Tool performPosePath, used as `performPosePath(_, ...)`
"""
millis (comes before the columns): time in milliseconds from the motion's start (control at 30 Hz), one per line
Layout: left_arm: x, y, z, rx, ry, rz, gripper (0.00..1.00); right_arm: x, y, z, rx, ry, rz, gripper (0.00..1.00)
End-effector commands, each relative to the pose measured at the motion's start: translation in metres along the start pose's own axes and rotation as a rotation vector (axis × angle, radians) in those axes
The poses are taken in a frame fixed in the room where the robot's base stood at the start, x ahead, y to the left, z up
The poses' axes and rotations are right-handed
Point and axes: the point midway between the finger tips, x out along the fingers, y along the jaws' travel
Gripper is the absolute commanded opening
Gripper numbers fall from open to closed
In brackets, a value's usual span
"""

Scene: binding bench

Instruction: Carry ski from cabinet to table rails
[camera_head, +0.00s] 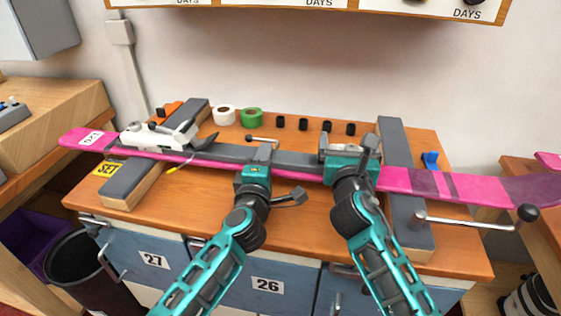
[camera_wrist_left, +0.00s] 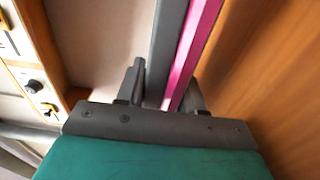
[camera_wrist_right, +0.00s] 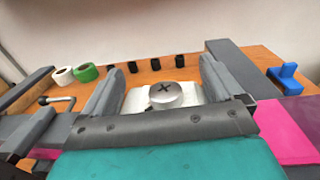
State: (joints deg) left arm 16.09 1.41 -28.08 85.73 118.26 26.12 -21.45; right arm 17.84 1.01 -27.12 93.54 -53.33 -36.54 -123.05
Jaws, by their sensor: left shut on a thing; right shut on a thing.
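The pink and grey ski (camera_head: 430,182) lies lengthwise over the wooden table (camera_head: 300,215), across both grey-topped rails. It spans the left rail (camera_head: 128,186) and the right rail (camera_head: 391,140), and its ends overhang the table. A white binding (camera_head: 152,134) is on its left part. My left gripper (camera_head: 260,158) is shut on the ski near its middle; the ski also shows between its fingers in the left wrist view (camera_wrist_left: 190,50). My right gripper (camera_head: 350,150) is shut at the ski's other binding, whose white part with a cross-slot screw (camera_wrist_right: 165,94) shows between the fingers. Whether the ski touches the rails is unclear.
White tape (camera_head: 223,114), green tape (camera_head: 251,117) and several black cylinders (camera_head: 303,124) stand along the table's back. A blue piece (camera_head: 430,160) lies right of the right rail. A clamp handle (camera_head: 480,221) sticks out at the right front. Cabinet doors (camera_head: 268,284) are below.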

Motion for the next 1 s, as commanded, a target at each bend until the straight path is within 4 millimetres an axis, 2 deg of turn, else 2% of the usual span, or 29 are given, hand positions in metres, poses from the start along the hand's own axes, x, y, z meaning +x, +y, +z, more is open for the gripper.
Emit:
performPosePath(33, 0.0, 0.0, 0.0, 0.0, 0.0, 0.0, 0.02, 0.0, 0.0, -0.001, 0.01, 0.003, 0.002, 0.41)
performPosePath(67, 0.0, 0.0, 0.0, 0.0, 0.0, 0.0, 0.0, 0.0, 0.0, -0.001, 0.01, 0.004, 0.002, 0.38)
performPosePath(400, 0.0, 0.0, -0.001, 0.0, 0.0, 0.001, 0.0, 0.0, 0.001, -0.002, 0.015, 0.005, 0.003, 0.08)
performPosePath(833, 0.001, 0.01, -0.001, -0.001, -0.001, 0.007, 0.0, 0.0, 0.001, 0.007, 0.017, 0.0, 0.005, 0.07)
performPosePath(933, 0.001, 0.016, -0.001, -0.002, -0.001, 0.007, 0.0, 0.0, 0.001, 0.013, 0.017, 0.0, 0.006, 0.0)
performPosePath(1000, 0.001, 0.023, 0.0, -0.002, -0.002, 0.009, 0.0, -0.001, 0.002, 0.018, 0.015, 0.003, 0.006, 0.0)
